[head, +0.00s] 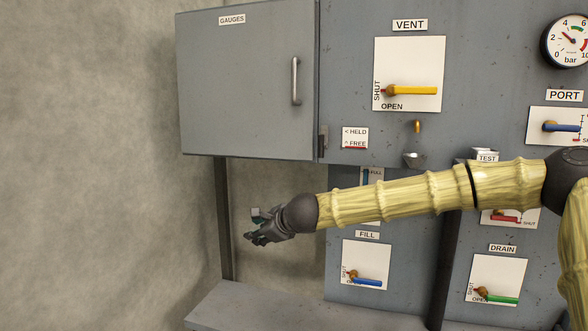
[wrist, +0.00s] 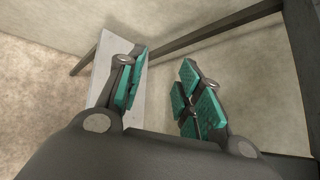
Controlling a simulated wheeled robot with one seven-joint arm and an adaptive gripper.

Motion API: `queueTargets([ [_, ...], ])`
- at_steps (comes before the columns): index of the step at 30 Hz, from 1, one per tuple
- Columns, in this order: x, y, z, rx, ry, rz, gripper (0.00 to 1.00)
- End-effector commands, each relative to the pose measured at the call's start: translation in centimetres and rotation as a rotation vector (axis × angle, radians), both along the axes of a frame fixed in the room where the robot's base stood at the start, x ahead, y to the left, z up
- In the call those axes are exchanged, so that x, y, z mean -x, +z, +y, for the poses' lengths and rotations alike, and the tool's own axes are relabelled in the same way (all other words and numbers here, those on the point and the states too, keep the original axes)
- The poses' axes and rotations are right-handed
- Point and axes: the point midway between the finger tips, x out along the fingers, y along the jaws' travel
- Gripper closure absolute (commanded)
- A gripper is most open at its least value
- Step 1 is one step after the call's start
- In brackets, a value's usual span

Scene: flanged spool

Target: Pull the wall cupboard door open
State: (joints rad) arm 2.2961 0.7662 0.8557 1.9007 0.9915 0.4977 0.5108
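The wall cupboard (head: 245,125) labelled GAUGES hangs at the upper left in the head view. Its grey door looks shut, and a vertical metal bar handle (head: 296,81) is on the door's right side. My gripper (head: 254,226) is below the cupboard's bottom edge, lower and to the left of the handle, pointing left and touching nothing that I can see. In the wrist view my gripper (wrist: 164,70) shows its teal-padded fingers spread apart with nothing between them. The handle and door are not seen in the wrist view.
A grey panel right of the cupboard carries VENT (head: 410,90), FILL (head: 366,281) and DRAIN (head: 497,297) levers and a bar gauge (head: 570,41). A post (head: 224,220) and a grey ledge (head: 240,306) are below the cupboard. The space left of the cupboard is bare wall.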

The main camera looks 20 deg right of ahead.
Motion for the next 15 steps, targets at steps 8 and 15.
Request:
queueTargets([
  [8,-0.4,25.3,-8.4,-0.477,-0.157,-0.121,0.65],
  [15,2.6,38.3,-14.4,-0.753,-0.19,-0.182,0.65],
])
